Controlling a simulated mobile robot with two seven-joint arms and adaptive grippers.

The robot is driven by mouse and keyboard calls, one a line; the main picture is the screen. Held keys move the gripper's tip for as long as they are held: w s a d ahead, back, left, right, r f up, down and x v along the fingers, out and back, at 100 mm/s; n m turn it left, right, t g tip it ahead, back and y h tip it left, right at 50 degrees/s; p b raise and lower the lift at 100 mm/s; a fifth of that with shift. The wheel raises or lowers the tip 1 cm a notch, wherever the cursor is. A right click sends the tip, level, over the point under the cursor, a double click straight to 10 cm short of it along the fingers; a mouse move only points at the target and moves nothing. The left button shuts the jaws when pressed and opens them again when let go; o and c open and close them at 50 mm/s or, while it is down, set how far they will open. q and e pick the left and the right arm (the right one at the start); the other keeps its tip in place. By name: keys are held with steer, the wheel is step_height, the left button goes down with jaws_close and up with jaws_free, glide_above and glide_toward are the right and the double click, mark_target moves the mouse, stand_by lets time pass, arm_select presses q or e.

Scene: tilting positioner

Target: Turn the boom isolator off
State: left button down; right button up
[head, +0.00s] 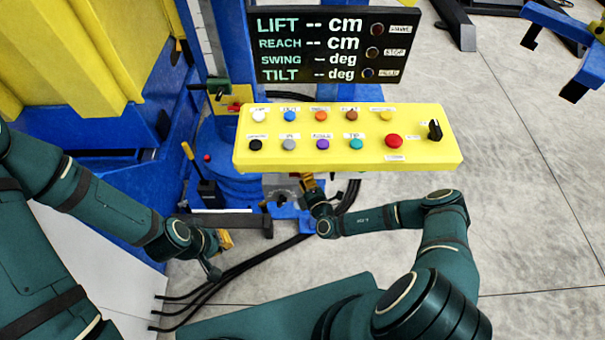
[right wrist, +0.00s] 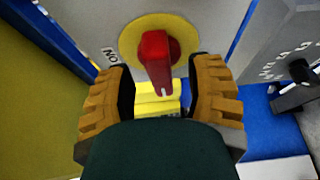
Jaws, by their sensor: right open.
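A red rotary handle (right wrist: 157,62) sits on a yellow disc (right wrist: 186,32) on a grey box (right wrist: 98,22) in the right wrist view. An ON label (right wrist: 111,54), seen turned over, is left of the disc. The handle's tip points down in that picture, toward the space between my fingers. My right gripper (right wrist: 163,95) is open, one yellow finger on each side of the handle's lower end, with gaps visible. In the head view my right gripper (head: 307,182) is beside the grey box (head: 280,187) below the yellow panel; the handle is not clear there. My left gripper (head: 225,240) hangs lower left, its opening unclear.
The yellow button panel (head: 345,165) with several buttons and a black knob (head: 434,130) is above my right gripper. A black display (head: 330,45) stands behind it. A blue column and black cables (head: 240,268) are close by. Open floor lies to the right.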

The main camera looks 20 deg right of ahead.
steer(key=s+d, duration=0.1)
steer(key=s, duration=0.9)
